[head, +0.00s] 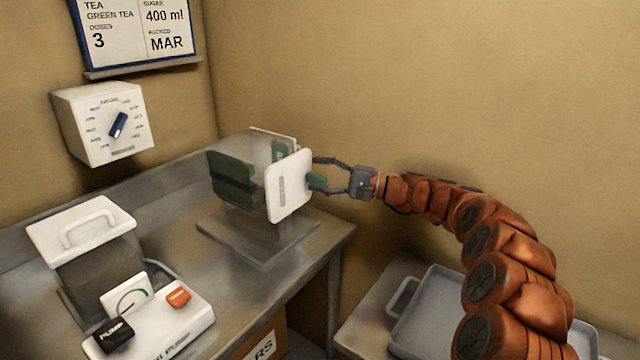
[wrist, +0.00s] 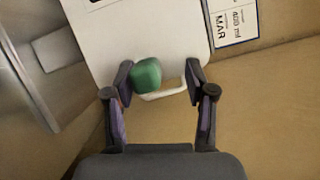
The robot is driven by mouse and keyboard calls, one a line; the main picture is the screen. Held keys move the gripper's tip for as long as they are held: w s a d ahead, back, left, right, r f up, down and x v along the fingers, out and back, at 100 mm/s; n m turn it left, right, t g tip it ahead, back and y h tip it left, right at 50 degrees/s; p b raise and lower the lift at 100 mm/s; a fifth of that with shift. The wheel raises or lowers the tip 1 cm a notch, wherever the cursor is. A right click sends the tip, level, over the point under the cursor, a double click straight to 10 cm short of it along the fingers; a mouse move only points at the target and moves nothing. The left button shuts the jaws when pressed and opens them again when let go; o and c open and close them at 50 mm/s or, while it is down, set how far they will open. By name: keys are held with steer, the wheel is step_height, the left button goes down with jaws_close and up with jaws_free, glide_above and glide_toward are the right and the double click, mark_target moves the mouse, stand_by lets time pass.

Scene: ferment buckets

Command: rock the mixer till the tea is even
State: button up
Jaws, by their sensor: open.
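My gripper (head: 316,176) is open at this knob, coming from the right. In the wrist view the green knob (wrist: 146,74) lies between the open fingers (wrist: 158,74), closer to the left one, with a gap to the right one. A white handle shows just below the knob there.
A white pump unit (head: 160,318) with an orange button and a white-lidded dark container (head: 85,245) stand at the bench's left. A dial box (head: 105,122) and a tea sign (head: 140,30) hang on the wall. A grey tray (head: 440,310) sits lower right.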

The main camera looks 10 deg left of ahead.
step_height(320, 180, up, 8)
steer(key=shift+f, duration=0.25)
steer(key=shift+d, duration=0.1)
steer(key=s+d+r, duration=0.1)
steer(key=d+r, duration=0.2)
steer(key=d, duration=0.5)
steer(key=shift+s+p, duration=0.3)
steer(key=shift+s, duration=0.1)
stand_by(0.7)
stand_by(0.5)
steer(key=shift+s+r, duration=0.1)
steer(key=shift+s, duration=0.05)
